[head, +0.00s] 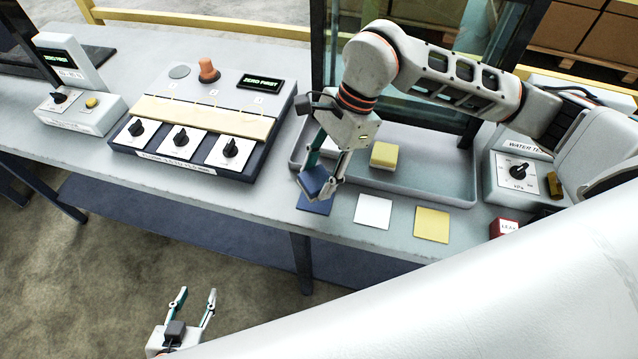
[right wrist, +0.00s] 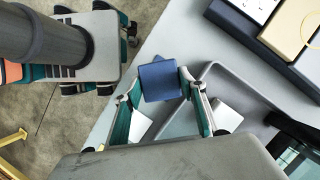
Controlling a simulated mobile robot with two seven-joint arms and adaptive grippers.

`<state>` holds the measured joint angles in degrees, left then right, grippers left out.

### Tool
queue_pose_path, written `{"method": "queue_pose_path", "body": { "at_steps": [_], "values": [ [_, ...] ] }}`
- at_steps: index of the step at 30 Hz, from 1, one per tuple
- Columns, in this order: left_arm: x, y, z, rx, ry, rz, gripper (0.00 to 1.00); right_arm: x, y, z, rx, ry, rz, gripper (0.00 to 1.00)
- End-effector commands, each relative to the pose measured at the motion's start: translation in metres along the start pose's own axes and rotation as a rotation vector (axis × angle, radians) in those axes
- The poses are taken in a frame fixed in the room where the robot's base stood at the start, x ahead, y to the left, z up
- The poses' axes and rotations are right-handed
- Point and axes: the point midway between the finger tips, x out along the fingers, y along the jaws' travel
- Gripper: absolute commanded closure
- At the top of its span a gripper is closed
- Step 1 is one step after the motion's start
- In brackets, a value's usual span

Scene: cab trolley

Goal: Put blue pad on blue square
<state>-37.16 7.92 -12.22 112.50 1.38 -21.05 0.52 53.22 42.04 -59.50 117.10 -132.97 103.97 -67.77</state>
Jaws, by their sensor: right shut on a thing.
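The blue pad (head: 314,182) is held between the fingers of my right gripper (head: 322,180), low over the near edge of the table. It also shows in the right wrist view (right wrist: 160,82), tilted between the fingertips. The blue square (head: 313,206) lies on the table just below the pad, which covers part of it. I cannot tell whether pad and square touch. My left gripper (head: 194,300) is open and empty, low in front of the table over the floor.
A white square (head: 373,211) and a yellow square (head: 432,224) lie to the right of the blue one. Behind them stands a grey tray (head: 455,190) holding a yellow pad (head: 384,156). A panel with knobs (head: 202,115) is to the left; a water gauge box (head: 515,178) is to the right.

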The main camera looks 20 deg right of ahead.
Motion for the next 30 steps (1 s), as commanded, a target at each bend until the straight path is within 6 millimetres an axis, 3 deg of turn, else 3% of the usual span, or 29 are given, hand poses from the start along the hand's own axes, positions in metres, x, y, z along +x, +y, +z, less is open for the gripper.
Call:
{"method": "queue_pose_path", "body": {
  "at_steps": [12, 23, 24, 25, 26, 30],
  "values": [
    [0.001, 0.0, 0.003, 0.001, -0.004, 0.0, 0.6, 0.037, 0.001, -0.015, 0.001, 0.0, 0.001, 0.81],
    [0.002, 0.0, 0.006, 0.001, -0.006, 0.0, 0.6, 0.04, 0.0, -0.017, 0.0, 0.0, 0.0, 0.81],
    [0.002, 0.0, 0.005, 0.001, -0.006, 0.0, 0.6, 0.04, 0.0, -0.017, 0.0, 0.0, 0.0, 0.54],
    [0.002, 0.0, 0.005, 0.001, -0.005, 0.0, 0.6, 0.04, 0.0, -0.017, 0.0, 0.0, 0.0, 0.46],
    [0.002, 0.0, 0.005, 0.001, -0.005, 0.0, 0.6, 0.04, 0.0, -0.017, 0.0, 0.0, 0.0, 0.42],
    [0.001, 0.0, 0.004, 0.001, -0.005, 0.0, 0.6, 0.04, 0.0, -0.017, 0.0, 0.0, 0.0, 0.42]
  ]
}}
